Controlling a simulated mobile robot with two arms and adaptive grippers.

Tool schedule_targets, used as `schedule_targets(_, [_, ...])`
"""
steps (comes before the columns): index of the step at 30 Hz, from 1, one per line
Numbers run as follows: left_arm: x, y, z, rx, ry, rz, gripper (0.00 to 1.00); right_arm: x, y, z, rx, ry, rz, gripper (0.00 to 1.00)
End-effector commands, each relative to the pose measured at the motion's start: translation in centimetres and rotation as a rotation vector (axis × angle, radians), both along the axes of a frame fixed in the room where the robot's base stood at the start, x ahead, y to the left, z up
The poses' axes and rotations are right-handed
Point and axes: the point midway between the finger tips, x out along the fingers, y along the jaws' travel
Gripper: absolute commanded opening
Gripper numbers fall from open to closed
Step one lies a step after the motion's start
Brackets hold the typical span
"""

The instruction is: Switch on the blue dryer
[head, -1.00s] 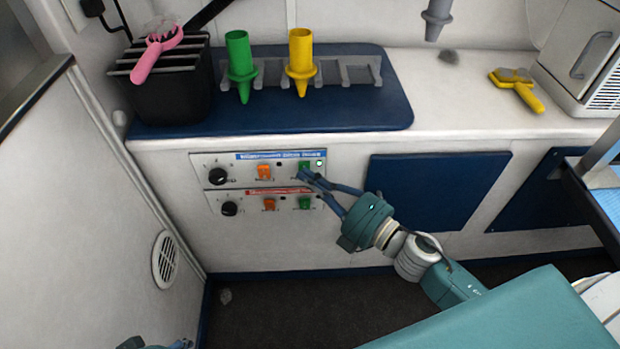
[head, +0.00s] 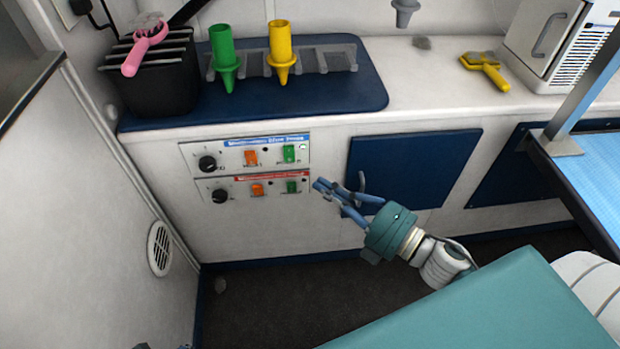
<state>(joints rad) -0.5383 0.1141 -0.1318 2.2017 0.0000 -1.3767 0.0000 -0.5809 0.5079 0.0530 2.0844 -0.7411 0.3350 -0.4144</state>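The blue-labelled dryer panel (head: 228,158) is the upper of two on the white cabinet front, with a black knob (head: 207,163), an orange switch (head: 250,157) and a green switch (head: 289,153). A small round light (head: 303,147) at its right end looks white. My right gripper (head: 319,184) is below and right of the green switch, apart from it; its fingers meet at the tips, with nothing between them. A sliver of my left gripper (head: 183,346) shows at the bottom edge; its fingers cannot be made out.
The red-labelled panel (head: 230,189) is directly below, with similar controls. A blue cabinet door (head: 420,170) is just right of my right gripper. Green (head: 224,55) and yellow (head: 281,50) nozzles stand on the counter above. A blue-topped table (head: 595,175) is at right.

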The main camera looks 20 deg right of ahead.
Motion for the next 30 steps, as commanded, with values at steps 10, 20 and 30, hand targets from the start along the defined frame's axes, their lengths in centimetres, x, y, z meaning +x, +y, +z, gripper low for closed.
schedule_targets(10, [0.1,0.0,-0.3,-0.001,0.000,0.000,0.46,-1.6,-0.9,0.2,0.000,-0.001,0.000,0.00])
schedule_targets(20, [0.1,0.0,-0.3,0.000,0.001,0.000,0.46,-1.6,-0.9,0.2,0.000,0.000,0.000,0.00])
schedule_targets(30, [0.0,0.0,-0.3,0.000,0.001,0.000,0.46,0.7,-4.5,-1.4,0.171,0.126,-0.223,0.00])
